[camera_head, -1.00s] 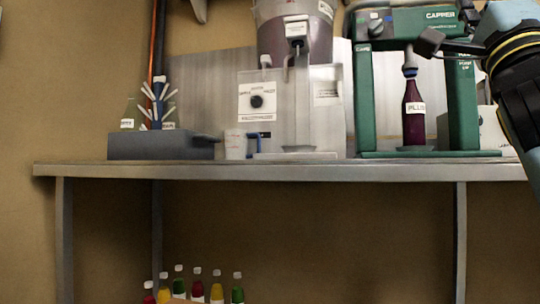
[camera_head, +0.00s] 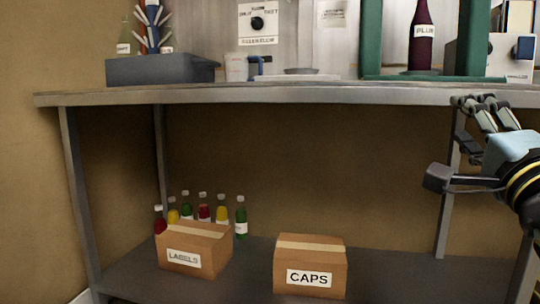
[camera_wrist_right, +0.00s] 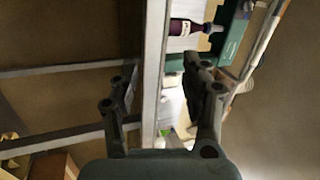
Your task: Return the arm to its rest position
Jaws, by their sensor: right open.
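My right gripper (camera_head: 478,108) is at the right of the head view, in front of the table's front edge and a little below the tabletop. Its fingers are apart with nothing between them. In the right wrist view my right gripper (camera_wrist_right: 160,85) shows two spread fingers, with the table edge and a leg beyond them. The dark bottle (camera_head: 422,38) stands upright in the green capper (camera_head: 371,45), clear of the gripper. The bottle also shows in the right wrist view (camera_wrist_right: 184,27). My left gripper is not in view.
The metal table (camera_head: 300,95) spans the view. On it stand a grey drying tray (camera_head: 160,70), a measuring cup (camera_head: 236,67) and a labelling box (camera_head: 512,60). On the lower shelf are a LABELS box (camera_head: 190,250), a CAPS box (camera_head: 310,262) and several coloured bottles (camera_head: 240,215).

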